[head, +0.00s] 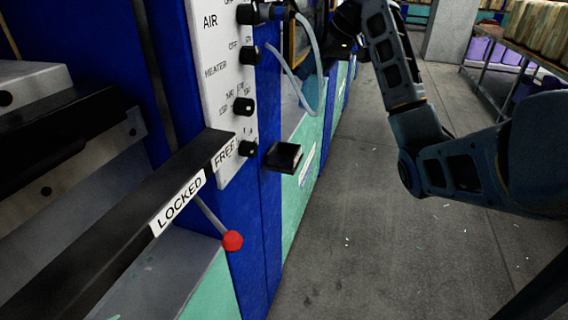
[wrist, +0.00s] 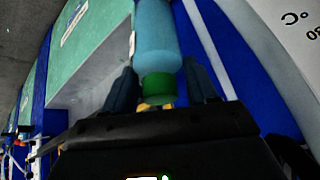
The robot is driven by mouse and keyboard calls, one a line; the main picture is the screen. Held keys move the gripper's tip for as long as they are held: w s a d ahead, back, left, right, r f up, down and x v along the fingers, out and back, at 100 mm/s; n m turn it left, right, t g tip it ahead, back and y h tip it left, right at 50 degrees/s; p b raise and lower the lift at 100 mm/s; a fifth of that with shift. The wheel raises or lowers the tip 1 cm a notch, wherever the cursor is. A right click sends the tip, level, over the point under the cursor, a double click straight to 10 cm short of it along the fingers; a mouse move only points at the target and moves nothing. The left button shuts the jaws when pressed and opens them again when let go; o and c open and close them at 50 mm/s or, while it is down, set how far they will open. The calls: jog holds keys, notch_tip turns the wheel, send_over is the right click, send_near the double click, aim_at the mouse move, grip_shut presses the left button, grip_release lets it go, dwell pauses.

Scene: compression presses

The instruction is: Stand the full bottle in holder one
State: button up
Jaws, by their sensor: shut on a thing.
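In the wrist view a light blue bottle (wrist: 157,38) with a green cap (wrist: 160,88) sits between the two dark fingers of my gripper (wrist: 161,86). The gripper is shut on it near the cap end. The bottle's far end runs out of the top of the picture. No holder marked one can be made out in either view.
A press panel (head: 222,75) with black knobs stands at left, with clear hoses (head: 312,65) above a green cabinet (head: 305,130). A bar marked LOCKED (head: 178,202) and a red-knobbed lever (head: 232,240) are nearer. Grey floor (head: 350,240) is open; a loaded rack (head: 500,75) stands far right.

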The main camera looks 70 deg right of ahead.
jog(key=s+f+n+g+h, duration=0.1)
jog(key=s+f, duration=0.3)
jog(key=w+a+f+p, duration=0.1)
jog(key=w+a+f, duration=0.4)
jog(key=w+f, duration=0.5)
jog(key=shift+a+f, duration=0.15)
jog(key=shift+f, duration=0.3)
jog(key=shift+w+f, duration=0.1)
jog(key=o, duration=1.3)
jog(key=v, duration=1.2)
jog(key=shift+w, duration=0.1)
